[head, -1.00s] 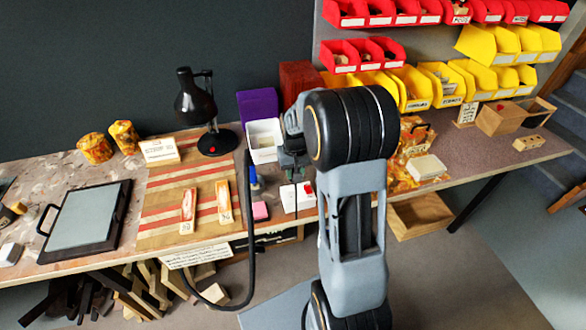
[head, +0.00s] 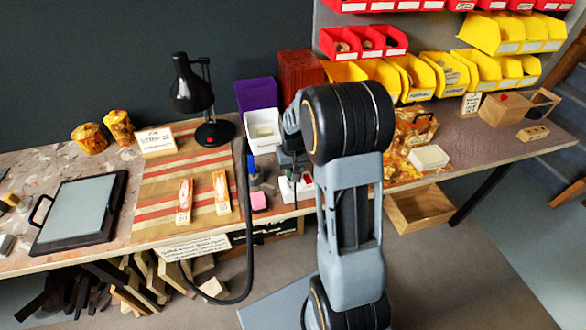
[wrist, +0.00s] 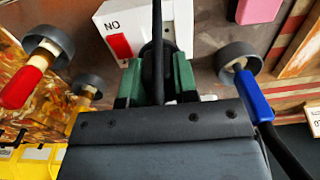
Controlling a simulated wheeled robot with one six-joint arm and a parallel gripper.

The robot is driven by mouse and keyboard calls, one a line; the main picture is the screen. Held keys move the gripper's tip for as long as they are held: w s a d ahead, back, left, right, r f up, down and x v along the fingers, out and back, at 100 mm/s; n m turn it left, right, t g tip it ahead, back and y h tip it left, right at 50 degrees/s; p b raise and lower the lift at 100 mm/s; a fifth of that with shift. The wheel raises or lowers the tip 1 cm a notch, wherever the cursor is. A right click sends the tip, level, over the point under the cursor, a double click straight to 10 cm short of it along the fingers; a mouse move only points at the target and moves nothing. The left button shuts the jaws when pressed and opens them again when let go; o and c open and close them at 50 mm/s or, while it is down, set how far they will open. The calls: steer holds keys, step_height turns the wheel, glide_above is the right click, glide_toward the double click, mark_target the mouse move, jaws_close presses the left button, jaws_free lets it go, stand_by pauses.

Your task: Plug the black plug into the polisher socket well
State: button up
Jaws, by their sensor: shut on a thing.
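My gripper (wrist: 157,82) has green finger pads and is shut on the black plug (wrist: 152,58), with the black cord running across it. In the head view my gripper (head: 291,160) is over the white socket box (head: 286,192) near the bench's front edge and partly hides it. In the wrist view the white box (wrist: 128,17) has a red switch and lettering, and the plug is in front of its right part. The socket well is hidden behind the plug and fingers. I cannot tell whether the plug touches the box or enters the well.
In the wrist view a blue-handled tool (wrist: 252,97) is close on the right and a red-handled tool (wrist: 22,85) on the left. A pink block (head: 259,201) lies left of the box. A white bin (head: 263,130) stands behind. A black cable (head: 245,240) loops off the bench front.

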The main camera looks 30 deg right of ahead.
steer(key=shift+f, duration=0.6)
steer(key=shift+f+b, duration=1.15)
steer(key=shift+f, duration=0.2)
stand_by(1.2)
steer(key=o, duration=0.9)
steer(key=shift+o, duration=0.2)
step_height(320, 180, up, 14)
steer(key=shift+f+p, duration=0.1)
steer(key=shift+p, duration=0.3)
stand_by(0.4)
steer(key=s+a+r+n+t+p, duration=0.1)
steer(key=s+a+r, duration=0.1)
steer(key=s+a, duration=0.3)
steer(key=s+a+r+n+t+p, duration=0.1)
steer(key=s+a, duration=0.3)
steer(key=s, duration=0.7)
steer(key=shift+a+r+n+t+p, duration=0.35)
steer(key=shift+r+t+p, duration=0.2)
steer(key=shift+r+t, duration=0.25)
